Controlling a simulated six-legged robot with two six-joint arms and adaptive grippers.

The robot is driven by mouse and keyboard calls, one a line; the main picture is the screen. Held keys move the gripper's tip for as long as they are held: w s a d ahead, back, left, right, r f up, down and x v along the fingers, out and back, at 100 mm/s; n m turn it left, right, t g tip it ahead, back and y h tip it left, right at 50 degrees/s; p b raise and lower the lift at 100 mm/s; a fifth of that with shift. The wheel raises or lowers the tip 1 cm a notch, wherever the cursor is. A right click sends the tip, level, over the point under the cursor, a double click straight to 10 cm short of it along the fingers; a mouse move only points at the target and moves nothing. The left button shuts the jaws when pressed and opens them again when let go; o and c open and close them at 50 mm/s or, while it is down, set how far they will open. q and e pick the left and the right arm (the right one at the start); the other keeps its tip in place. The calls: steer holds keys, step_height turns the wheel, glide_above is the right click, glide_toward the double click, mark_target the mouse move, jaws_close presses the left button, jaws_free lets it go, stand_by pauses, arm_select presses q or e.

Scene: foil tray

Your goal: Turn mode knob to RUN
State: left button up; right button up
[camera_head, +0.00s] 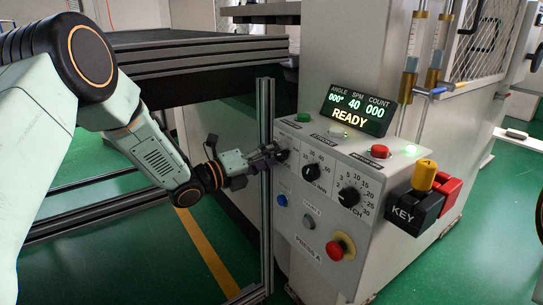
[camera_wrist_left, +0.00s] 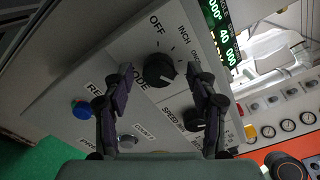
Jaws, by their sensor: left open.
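The mode knob (camera_wrist_left: 158,70) is a black round knob on the grey control panel. In the left wrist view the labels OFF and INCH show around its dial, and further print is hard to read. I cannot read RUN or tell clearly where the knob points. My left gripper (camera_wrist_left: 160,77) is open, one dark finger on each side of the knob, with gaps visible. In the head view the left gripper (camera_head: 272,153) is close to the panel's left end, partly covering the mode knob (camera_head: 282,156). My right gripper is not in view.
The display (camera_head: 358,109) reads READY. The SPM knob (camera_head: 312,172) and pitch knob (camera_head: 348,197) are to the right. A red emergency button (camera_head: 340,246), blue button (camera_head: 281,200) and black KEY block (camera_head: 412,211) are nearby. An aluminium post (camera_head: 265,200) stands just left of the panel.

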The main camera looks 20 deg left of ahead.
arm_select(q)
steer(key=v, duration=1.2)
stand_by(0.5)
